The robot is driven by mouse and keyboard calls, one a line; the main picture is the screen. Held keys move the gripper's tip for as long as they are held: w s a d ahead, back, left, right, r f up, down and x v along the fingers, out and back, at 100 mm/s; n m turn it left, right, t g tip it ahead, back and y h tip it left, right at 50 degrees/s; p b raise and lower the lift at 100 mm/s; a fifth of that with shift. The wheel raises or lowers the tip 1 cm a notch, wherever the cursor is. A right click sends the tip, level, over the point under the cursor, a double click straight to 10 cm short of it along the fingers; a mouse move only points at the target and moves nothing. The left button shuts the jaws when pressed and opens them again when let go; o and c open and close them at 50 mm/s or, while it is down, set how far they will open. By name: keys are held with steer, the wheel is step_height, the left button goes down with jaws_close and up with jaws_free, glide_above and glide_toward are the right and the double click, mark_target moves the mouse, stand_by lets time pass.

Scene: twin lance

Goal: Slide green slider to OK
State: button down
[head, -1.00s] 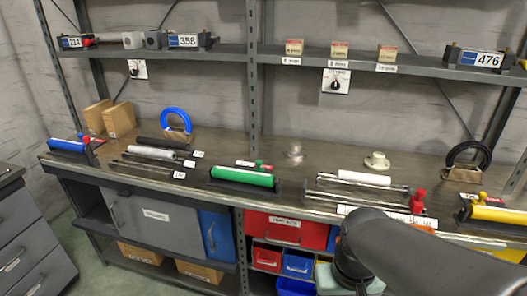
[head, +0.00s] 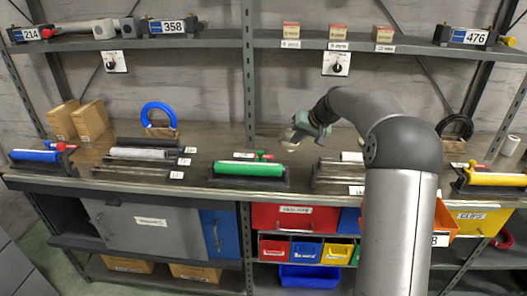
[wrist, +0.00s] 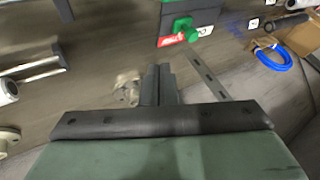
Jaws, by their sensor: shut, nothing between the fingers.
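The green slider unit has a long green cylinder (head: 248,169) in a dark frame, at the middle of the bench in the head view. A small green knob (head: 261,155) with a red part beside it stands behind the cylinder. In the wrist view the green knob (wrist: 183,23) is at the top, right of centre, beside a red label with white letters (wrist: 172,41) too blurred to read. My gripper (head: 292,141) is above the bench, behind and right of the green unit, apart from it. Its fingers (wrist: 158,70) are shut and empty, pointing towards the bench.
A grey unit (head: 138,153) and a blue unit (head: 36,156) lie to the left; a yellow unit (head: 495,179) is at the right. A rod unit (head: 330,173) lies close right of the green one, partly behind my arm. The shelf (head: 300,43) runs above.

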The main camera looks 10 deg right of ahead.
mark_target(260, 157)
steer(key=shift+d, duration=0.1)
steer(key=p+x, duration=0.1)
steer(key=x, duration=0.8)
steer(key=shift+w+a+f+p, duration=0.2)
steer(key=shift+p, duration=0.15)
steer(key=shift+w+a+f+p, duration=0.1)
steer(key=shift+w+a+p, duration=0.15)
steer(key=shift+a, duration=0.7)
steer(key=shift+w+a+f+p, duration=0.1)
steer(key=shift+w+a+p, duration=0.2)
steer(key=shift+a, duration=0.65)
